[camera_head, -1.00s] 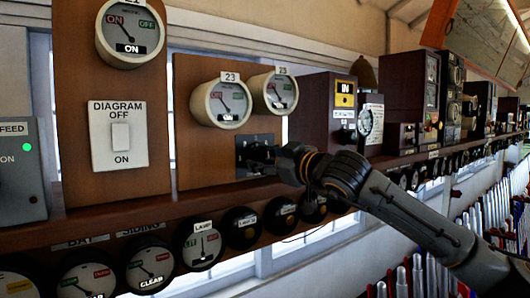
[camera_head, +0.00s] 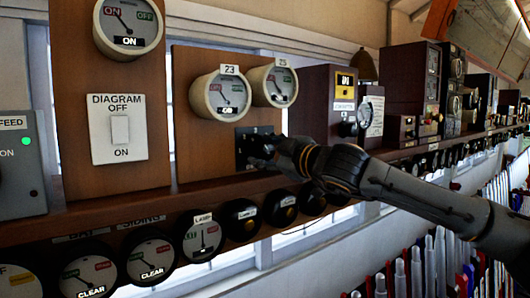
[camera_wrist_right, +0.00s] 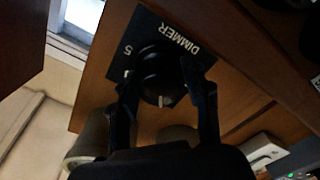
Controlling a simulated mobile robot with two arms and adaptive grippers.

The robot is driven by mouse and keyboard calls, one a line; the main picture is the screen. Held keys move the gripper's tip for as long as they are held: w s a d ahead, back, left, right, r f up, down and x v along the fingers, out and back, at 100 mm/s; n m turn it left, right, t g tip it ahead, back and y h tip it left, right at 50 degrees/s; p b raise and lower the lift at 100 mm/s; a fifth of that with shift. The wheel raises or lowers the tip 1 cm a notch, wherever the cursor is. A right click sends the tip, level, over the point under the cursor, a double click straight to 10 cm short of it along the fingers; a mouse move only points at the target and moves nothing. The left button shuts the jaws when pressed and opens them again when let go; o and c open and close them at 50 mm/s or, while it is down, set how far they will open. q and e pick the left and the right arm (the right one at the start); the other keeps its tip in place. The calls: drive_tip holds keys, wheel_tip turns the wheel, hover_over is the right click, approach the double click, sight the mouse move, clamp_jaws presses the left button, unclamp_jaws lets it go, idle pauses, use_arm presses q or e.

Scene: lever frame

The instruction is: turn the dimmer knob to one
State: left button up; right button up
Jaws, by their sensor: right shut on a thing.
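The dimmer knob (camera_wrist_right: 157,72) is round and black, on a dark square plate (camera_wrist_right: 130,45) lettered DIMMER, which appears upside down in the right wrist view. A pale mark shows on the knob's lower edge in that view. The plate also shows in the head view (camera_head: 241,133), on a brown wooden panel below two round gauges. My right gripper (camera_wrist_right: 168,78) has a finger on each side of the knob and is shut on it. In the head view, my right gripper (camera_head: 266,150) covers most of the knob. My left gripper is not in view.
Gauges 23 (camera_head: 221,94) and 25 (camera_head: 273,85) sit just above my right gripper. A wooden shelf (camera_head: 150,205) runs below, with a row of round dials under it. A white DIAGRAM switch (camera_head: 119,129) is at left. Lever tops stand at lower right.

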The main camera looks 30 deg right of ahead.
idle(0.3)
drive_tip(key=shift+r+n, duration=0.1)
drive_tip(key=shift+n, duration=2.1)
